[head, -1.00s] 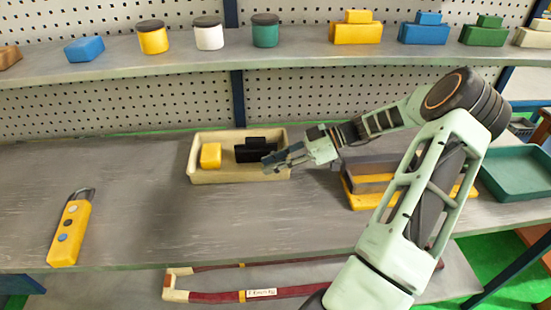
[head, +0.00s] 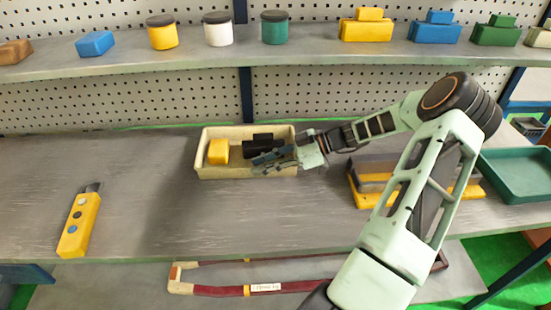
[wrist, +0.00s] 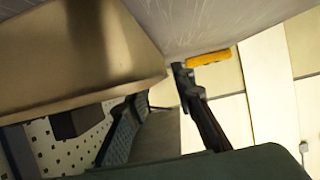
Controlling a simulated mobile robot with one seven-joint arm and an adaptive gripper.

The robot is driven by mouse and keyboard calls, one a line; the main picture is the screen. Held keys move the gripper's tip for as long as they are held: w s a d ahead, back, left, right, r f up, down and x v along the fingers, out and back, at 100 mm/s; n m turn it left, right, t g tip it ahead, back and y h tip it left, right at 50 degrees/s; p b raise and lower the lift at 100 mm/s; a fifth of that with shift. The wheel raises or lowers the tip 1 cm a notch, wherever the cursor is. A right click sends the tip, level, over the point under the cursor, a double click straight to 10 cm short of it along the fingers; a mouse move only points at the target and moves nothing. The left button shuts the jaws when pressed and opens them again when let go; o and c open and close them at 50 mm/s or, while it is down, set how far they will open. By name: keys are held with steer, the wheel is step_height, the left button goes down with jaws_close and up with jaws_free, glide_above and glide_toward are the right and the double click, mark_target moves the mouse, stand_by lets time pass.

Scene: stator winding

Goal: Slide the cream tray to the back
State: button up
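The cream tray (head: 207,173) stands on the grey workbench, towards its back edge. It holds a yellow block (head: 218,151) on the left and a black part (head: 257,145) in the middle. My gripper (head: 268,162) reaches in from the right at the tray's front right side, with its fingers overlapping the front wall in the head view. Whether it touches the tray I cannot tell. In the wrist view, a large cream surface (wrist: 75,50), probably the tray, fills the upper left close to my fingers. The two fingers (wrist: 160,110) stand apart with nothing clearly held.
A yellow pendant with buttons (head: 80,222) lies on the bench at left. A yellow and grey stack (head: 370,172) and a green tray (head: 518,170) are at right. An upper shelf (head: 180,65) with jars and blocks hangs above. The bench's middle front is clear.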

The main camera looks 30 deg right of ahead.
mark_target(248, 177)
steer(key=shift+x, duration=2.45)
steer(key=shift+c, duration=0.6)
jaws_close()
